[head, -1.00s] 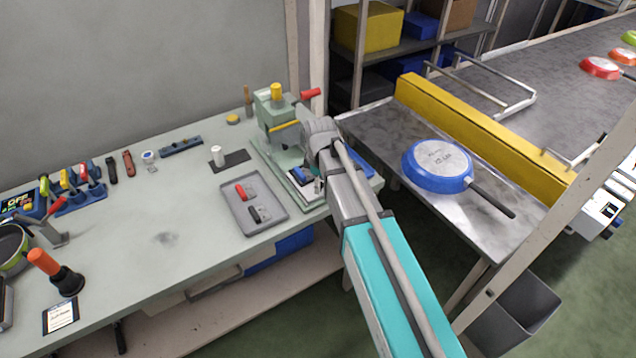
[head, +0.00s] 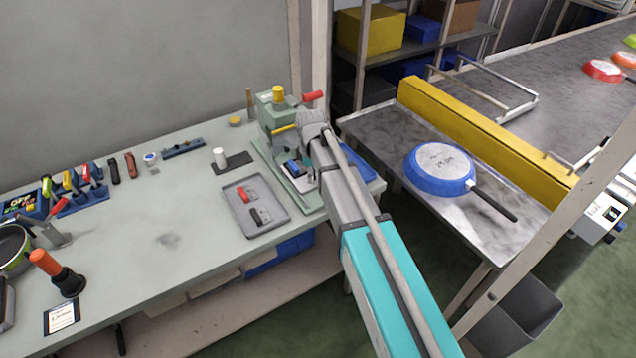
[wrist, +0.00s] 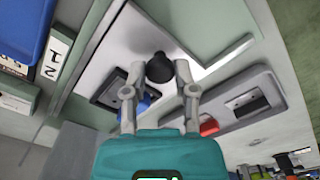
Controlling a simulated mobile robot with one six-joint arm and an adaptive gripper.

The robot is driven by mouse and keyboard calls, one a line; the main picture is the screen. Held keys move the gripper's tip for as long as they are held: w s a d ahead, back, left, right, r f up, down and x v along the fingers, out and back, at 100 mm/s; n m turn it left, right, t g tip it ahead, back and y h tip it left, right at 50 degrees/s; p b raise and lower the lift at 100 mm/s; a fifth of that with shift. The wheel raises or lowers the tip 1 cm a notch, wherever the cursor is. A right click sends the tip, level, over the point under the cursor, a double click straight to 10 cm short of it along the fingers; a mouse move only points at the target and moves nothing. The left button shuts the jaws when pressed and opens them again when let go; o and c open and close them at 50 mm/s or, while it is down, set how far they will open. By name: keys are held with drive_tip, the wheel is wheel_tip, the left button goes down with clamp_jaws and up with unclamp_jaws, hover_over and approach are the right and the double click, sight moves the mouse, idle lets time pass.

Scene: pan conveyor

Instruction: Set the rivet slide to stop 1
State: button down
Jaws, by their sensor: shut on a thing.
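The green press (head: 277,125) with a yellow cap and a red-tipped lever stands at the back right of the bench. The rivet slide at its base is mostly hidden by my arm in the head view. In the wrist view, a black round knob (wrist: 160,66) sits between the fingertips of my gripper (wrist: 160,72), which is shut on it. A blue part in a dark holder (head: 293,168) lies beside the gripper, partly behind a finger in the wrist view. A white label strip (wrist: 58,52) with dark marks, one like a 2, is at the left there; the slide's stop cannot be told.
A grey tray (head: 235,222) with red and black pieces lies left of the press. A white cylinder (head: 219,158) stands on a dark pad behind it. A blue pan (head: 440,170) lies on the metal table to the right, beside a yellow rail (head: 475,132).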

sight(306, 175)
drive_tip(key=w+a, duration=0.2)
drive_tip(key=w, duration=0.1)
drive_tip(key=shift+a, duration=0.15)
drive_tip(key=shift+c, duration=2.1)
unclamp_jaws()
